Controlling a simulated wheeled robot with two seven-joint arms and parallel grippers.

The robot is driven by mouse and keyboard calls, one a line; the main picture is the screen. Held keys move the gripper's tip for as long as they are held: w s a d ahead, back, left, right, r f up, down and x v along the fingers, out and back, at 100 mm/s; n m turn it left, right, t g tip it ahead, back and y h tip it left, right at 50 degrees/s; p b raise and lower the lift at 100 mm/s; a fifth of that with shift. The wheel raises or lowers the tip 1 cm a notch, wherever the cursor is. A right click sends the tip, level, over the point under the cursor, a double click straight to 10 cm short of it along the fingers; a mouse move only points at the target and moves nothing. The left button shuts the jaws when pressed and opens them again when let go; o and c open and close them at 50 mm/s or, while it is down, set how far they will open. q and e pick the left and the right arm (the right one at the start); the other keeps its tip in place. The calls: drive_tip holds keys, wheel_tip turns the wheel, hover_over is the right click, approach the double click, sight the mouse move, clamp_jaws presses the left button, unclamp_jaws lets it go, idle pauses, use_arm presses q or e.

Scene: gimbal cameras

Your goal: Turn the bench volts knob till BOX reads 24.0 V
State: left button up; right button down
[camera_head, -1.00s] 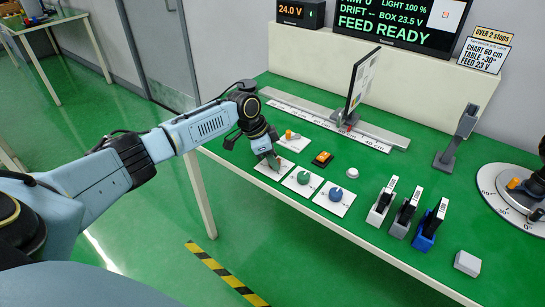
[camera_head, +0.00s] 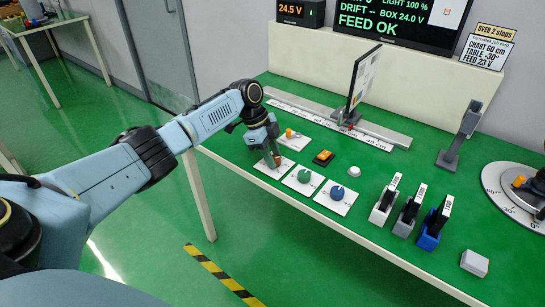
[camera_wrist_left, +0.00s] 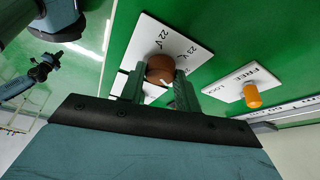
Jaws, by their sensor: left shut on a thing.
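My left gripper (camera_head: 272,158) reaches down to the front left plate on the green bench. In the left wrist view its fingers are shut on the brown volts knob (camera_wrist_left: 160,68), whose white plate (camera_wrist_left: 150,32) carries 22 V and 23 V marks. In the head view the gripper mostly hides this knob. The big screen (camera_head: 400,20) reads BOX 24.0 V and FEED OK. A small display (camera_head: 291,10) beside it reads 24.5 V. A small blue and dark shape at the left of the wrist view may be my right arm; its fingers are too small to judge.
Close to the gripper are a green knob (camera_head: 304,177), a blue knob (camera_head: 337,193) and an orange FREE/LOCK knob (camera_wrist_left: 252,96). An orange button (camera_head: 323,157) and a white dome (camera_head: 354,171) lie to the right. Several upright holders stand farther right.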

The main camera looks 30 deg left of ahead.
drive_tip(key=shift+w, duration=0.25)
use_arm(q)
drive_tip(key=o, duration=1)
drive_tip(key=shift+a+r, duration=0.15)
drive_tip(key=shift+r, duration=0.3)
drive_tip(key=p+v, duration=0.2)
drive_tip(key=v, duration=1)
drive_tip(key=shift+a+r, duration=0.15)
drive_tip(key=shift+r, duration=0.05)
use_arm(e)
drive_tip(key=s, duration=0.6)
drive_tip(key=shift+s+d+f, duration=0.2)
drive_tip(key=shift+s+d, duration=0.05)
drive_tip(key=shift+d, duration=0.15)
